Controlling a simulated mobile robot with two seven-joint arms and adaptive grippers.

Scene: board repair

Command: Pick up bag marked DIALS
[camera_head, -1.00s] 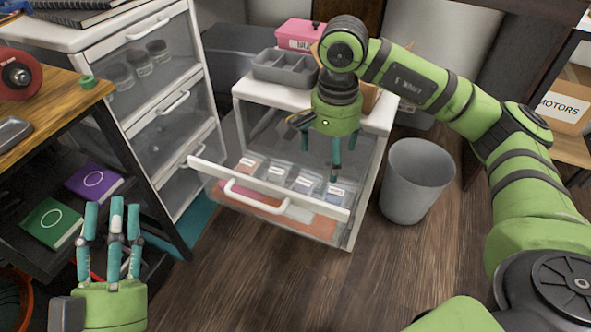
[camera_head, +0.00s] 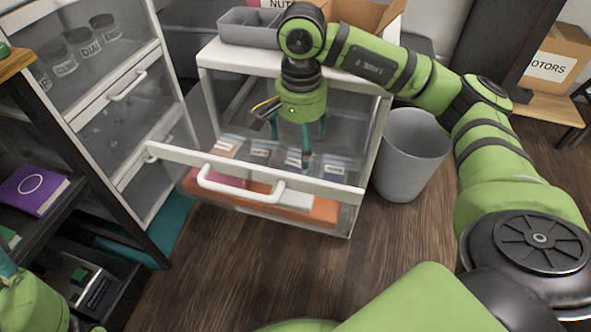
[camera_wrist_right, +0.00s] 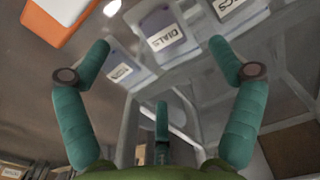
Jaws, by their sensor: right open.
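The bag marked DIALS (camera_wrist_right: 160,28) shows in the right wrist view, greyish with a white label, ahead of my fingertips. My right gripper (camera_wrist_right: 160,62) is open and empty, its fingers spread on either side below the bag and apart from it. In the head view my right gripper (camera_head: 300,143) points down into the open clear drawer (camera_head: 255,192), over a row of labelled bags (camera_head: 260,155); those labels are too small to read. My left gripper (camera_head: 28,302) is at the lower left corner, its fingers mostly cut off.
A bag (camera_wrist_right: 235,8) with a label ending in CS is beside the DIALS bag. An orange-and-white item (camera_wrist_right: 62,18) is at the upper left there. A grey bin (camera_head: 412,155) stands right of the drawer unit. A clear-fronted cabinet (camera_head: 130,110) stands left. Open floor lies in front.

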